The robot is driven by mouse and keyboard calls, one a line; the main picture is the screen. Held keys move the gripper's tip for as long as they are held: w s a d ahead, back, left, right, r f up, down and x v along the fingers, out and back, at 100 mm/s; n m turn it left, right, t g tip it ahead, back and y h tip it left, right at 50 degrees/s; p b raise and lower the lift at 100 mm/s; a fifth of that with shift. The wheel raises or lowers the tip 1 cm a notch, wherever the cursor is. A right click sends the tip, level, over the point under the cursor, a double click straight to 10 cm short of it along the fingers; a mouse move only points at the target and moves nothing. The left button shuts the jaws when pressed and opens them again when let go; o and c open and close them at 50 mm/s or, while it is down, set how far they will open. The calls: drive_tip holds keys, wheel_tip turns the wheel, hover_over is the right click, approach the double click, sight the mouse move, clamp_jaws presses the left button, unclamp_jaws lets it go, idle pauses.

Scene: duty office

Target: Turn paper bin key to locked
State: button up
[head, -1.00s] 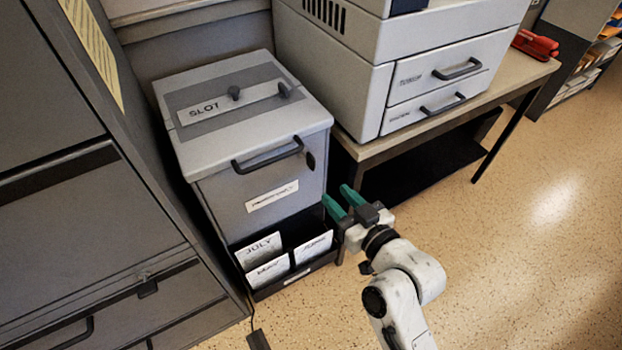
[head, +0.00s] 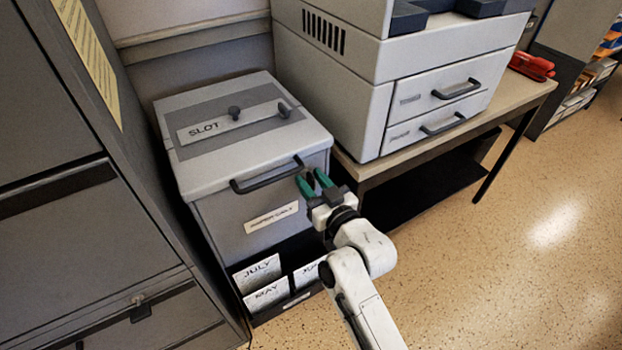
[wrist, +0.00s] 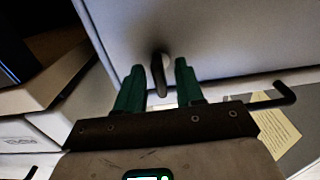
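The grey paper bin (head: 228,222) stands between the dark cabinet and the desk, with a lid marked SLOT and a front handle (head: 268,176). The key (wrist: 160,75) shows in the wrist view as a dark, narrow tab sticking out of the bin's front face. My gripper (head: 314,181) is at the upper right of the bin front, beside the handle's right end. In the wrist view its green fingers (wrist: 158,68) are apart, with the key between and just ahead of them; contact is not visible. In the head view my gripper mostly hides the key.
The bin handle also shows close by on the right in the wrist view (wrist: 272,100). A printer (head: 385,85) stands on the desk (head: 525,92) to the right. Cards (head: 258,274) sit in a holder low on the bin. Open floor (head: 480,280) lies at right.

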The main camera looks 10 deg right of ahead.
drive_tip(key=shift+w+a, duration=0.1)
drive_tip(key=shift+w, duration=0.2)
drive_tip(key=shift+c, duration=0.3)
clamp_jaws()
